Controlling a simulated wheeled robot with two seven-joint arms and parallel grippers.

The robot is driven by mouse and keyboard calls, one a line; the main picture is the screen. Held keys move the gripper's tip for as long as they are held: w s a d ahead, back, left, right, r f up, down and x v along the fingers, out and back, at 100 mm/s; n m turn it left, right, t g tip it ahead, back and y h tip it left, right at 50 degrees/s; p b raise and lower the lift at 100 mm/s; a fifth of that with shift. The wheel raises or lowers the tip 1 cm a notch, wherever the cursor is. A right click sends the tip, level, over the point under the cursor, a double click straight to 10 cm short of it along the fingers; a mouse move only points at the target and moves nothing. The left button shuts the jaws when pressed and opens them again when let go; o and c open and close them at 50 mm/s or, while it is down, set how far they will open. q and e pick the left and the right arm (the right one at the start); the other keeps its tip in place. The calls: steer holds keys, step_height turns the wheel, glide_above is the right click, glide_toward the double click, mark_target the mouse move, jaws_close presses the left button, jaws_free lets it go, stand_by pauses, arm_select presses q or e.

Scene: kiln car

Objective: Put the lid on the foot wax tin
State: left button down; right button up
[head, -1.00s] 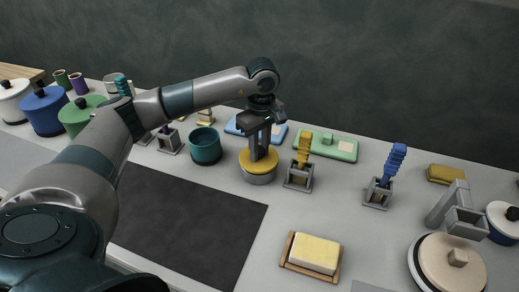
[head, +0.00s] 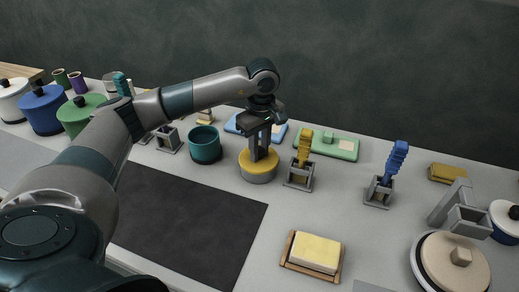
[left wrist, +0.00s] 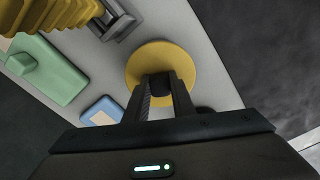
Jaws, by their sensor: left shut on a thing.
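The yellow lid (head: 258,168) sits level over the grey metal tin (head: 258,179), just left of the middle of the head view. Their edges look lined up, though I cannot tell whether the lid is fully seated. My left gripper (head: 259,152) points straight down onto the lid from above and is shut on its knob, which the fingers mostly hide. In the left wrist view the yellow lid (left wrist: 178,57) shows as a round disc beneath my left fingers (left wrist: 160,82); the tin is hidden under it. My right gripper is not in view.
A teal pot (head: 205,144) stands close left of the tin. A grey holder with a yellow brush (head: 304,148) stands close right. Blue (head: 236,125) and green (head: 335,146) boxes lie behind. A butter-like block (head: 315,252) lies in front, and a dark mat (head: 185,220) front left.

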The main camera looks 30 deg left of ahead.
arm_select(q)
steer(key=shift+f, duration=0.2)
steer(key=c, duration=1.4)
jaws_free()
steer(key=shift+c, duration=0.2)
steer(key=shift+r, duration=0.25)
steer(key=shift+d+r+p, duration=0.2)
steer(key=shift+r+p, duration=1.6)
steer(key=shift+r, duration=2)
